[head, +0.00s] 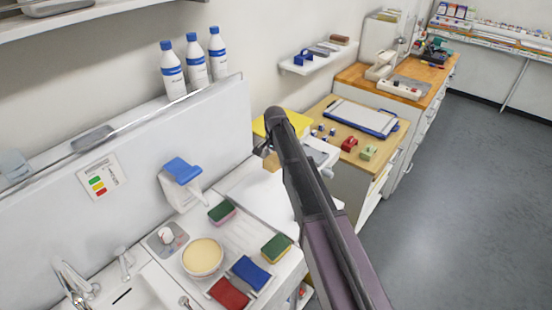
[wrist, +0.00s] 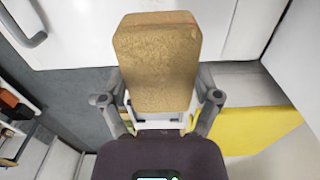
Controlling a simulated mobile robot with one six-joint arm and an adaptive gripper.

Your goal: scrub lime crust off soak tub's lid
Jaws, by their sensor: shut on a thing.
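My gripper (wrist: 157,104) is shut on a tan, rough-faced block (wrist: 157,60) like a sponge or scrubbing pad, which fills the middle of the wrist view. In the head view the block (head: 271,162) shows only in part beside my arm, above the white worktop, and most of my gripper is hidden. I cannot pick out the soak tub's lid or any lime crust for sure. A yellow flat-topped thing (head: 297,121) stands behind my arm, and a yellow surface (wrist: 255,128) shows at the right of the wrist view. I cannot tell whether it is the lid.
Two green-topped sponges (head: 222,212) (head: 275,248), a round cream-filled bowl (head: 203,257), a red pad (head: 229,293) and a blue pad (head: 250,272) lie by the sink. A blue-topped dispenser (head: 182,171) stands behind. A clipboard (head: 365,117) lies on the wooden cabinet. The floor at right is clear.

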